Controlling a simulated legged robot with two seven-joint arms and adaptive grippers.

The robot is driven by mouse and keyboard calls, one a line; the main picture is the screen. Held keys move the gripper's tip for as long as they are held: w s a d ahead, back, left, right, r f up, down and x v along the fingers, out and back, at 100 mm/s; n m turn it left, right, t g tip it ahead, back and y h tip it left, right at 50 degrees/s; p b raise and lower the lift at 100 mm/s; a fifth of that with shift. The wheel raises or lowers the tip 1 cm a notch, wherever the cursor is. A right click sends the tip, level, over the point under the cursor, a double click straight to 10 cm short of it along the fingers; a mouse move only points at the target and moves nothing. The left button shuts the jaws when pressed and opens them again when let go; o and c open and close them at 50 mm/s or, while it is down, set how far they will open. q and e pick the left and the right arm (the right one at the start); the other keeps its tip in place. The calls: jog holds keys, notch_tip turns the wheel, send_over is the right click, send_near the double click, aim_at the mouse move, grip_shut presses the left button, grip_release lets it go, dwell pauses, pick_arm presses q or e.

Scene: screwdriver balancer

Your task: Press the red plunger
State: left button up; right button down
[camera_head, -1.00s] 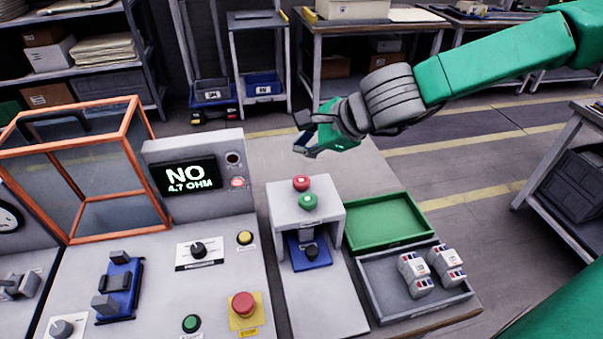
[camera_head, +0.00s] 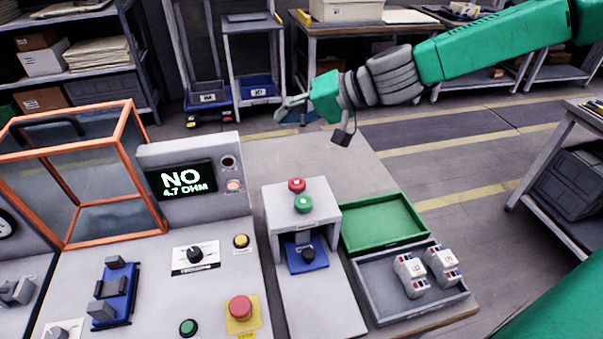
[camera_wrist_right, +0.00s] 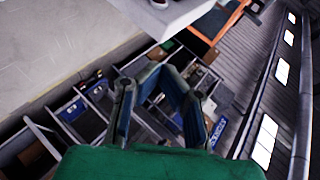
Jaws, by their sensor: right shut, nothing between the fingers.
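A red plunger (camera_head: 297,185) stands on top of a grey box-shaped stand, just behind a green plunger (camera_head: 303,204). My right gripper (camera_head: 284,110) is above and beyond the stand, apart from both plungers. It is shut and empty. In the right wrist view the gripper's fingers (camera_wrist_right: 160,85) reach away from the green palm, with floor and shelving behind them. My left gripper is not in view.
A red mushroom button (camera_head: 240,307) on a yellow plate sits on the front panel. An orange-framed clear box (camera_head: 85,180) stands at left. A green tray (camera_head: 385,222) and grey tray (camera_head: 368,293) lie right of the stand.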

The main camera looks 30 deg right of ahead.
jog(key=s+d+n+g, duration=0.2)
jog(key=d+n+g, duration=0.1)
jog(key=n, duration=0.7)
jog(key=s+d+f+n+g, duration=0.1)
jog(key=s+d+n+g, duration=0.2)
jog(key=n, duration=0.6)
jog(key=shift+s+d+n, duration=0.2)
jog(key=shift+d+n, duration=0.2)
jog(key=shift+d, duration=0.8)
jog(key=shift+a+f, duration=0.1)
jog(key=shift+f, duration=0.05)
